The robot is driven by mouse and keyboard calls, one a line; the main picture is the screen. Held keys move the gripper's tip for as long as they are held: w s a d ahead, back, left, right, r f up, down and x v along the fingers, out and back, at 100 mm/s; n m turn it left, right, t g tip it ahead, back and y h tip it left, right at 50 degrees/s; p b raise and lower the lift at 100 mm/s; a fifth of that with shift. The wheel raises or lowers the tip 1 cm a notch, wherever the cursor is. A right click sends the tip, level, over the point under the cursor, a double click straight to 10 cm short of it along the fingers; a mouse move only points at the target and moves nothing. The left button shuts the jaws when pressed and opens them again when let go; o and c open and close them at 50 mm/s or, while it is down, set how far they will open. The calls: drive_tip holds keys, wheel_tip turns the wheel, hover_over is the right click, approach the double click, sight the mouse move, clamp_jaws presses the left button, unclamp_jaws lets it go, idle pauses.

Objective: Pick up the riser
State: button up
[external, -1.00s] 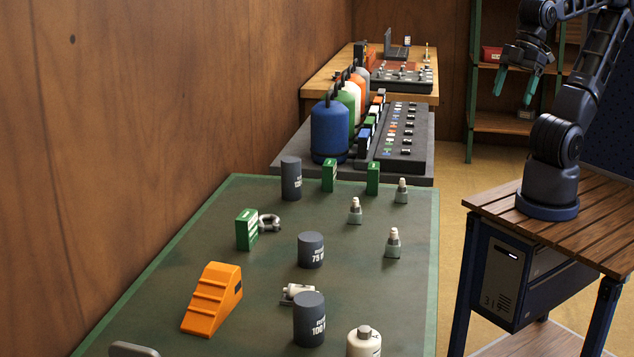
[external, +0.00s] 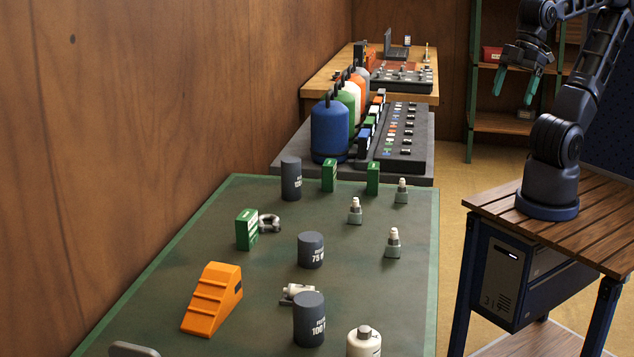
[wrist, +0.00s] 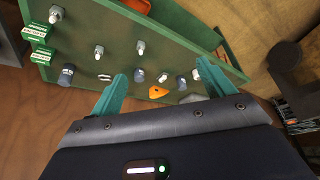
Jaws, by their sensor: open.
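Three dark grey cylinders with white lettering, which look like risers, stand upright on the green-edged table. One marked 100 (external: 291,179) is at the back, a shorter one marked 75 (external: 311,250) is in the middle, and another marked 100 (external: 309,319) is at the front. In the wrist view dark cylinders also show at left (wrist: 66,75), centre (wrist: 139,75) and right (wrist: 181,83), small and far off. My gripper (external: 515,90) is open and empty, held in the air right of and beyond the table. Its teal fingers (wrist: 164,80) are spread wide in the wrist view.
The table (external: 220,215) also holds an orange stepped wedge (external: 212,299), green boxes (external: 246,230), a shackle (external: 269,222), grey-based small fittings (external: 393,243) and a white bottle (external: 364,342). Gas cylinders (external: 329,132) and a dark tray (external: 403,150) stand behind it. A wooden wall borders the left.

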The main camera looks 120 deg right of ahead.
drive_tip(key=m+h, duration=0.2)
drive_tip(key=m, duration=0.4)
hover_over(311, 300)
drive_tip(key=s+a, duration=0.1)
drive_tip(key=s, duration=0.1)
drive_tip(key=shift+g, duration=0.3)
wheel_tip(311, 300, down, 26)
drive_tip(key=shift+f, duration=0.2)
drive_tip(key=x, duration=0.5)
drive_tip(key=shift+f, duration=0.25)
drive_tip(key=shift+s+x, duration=0.2)
drive_tip(key=shift+x, duration=1.1)
drive_tip(key=shift+s+x, duration=0.2)
drive_tip(key=shift+x, duration=1.1)
drive_tip(key=shift+d, duration=0.2)
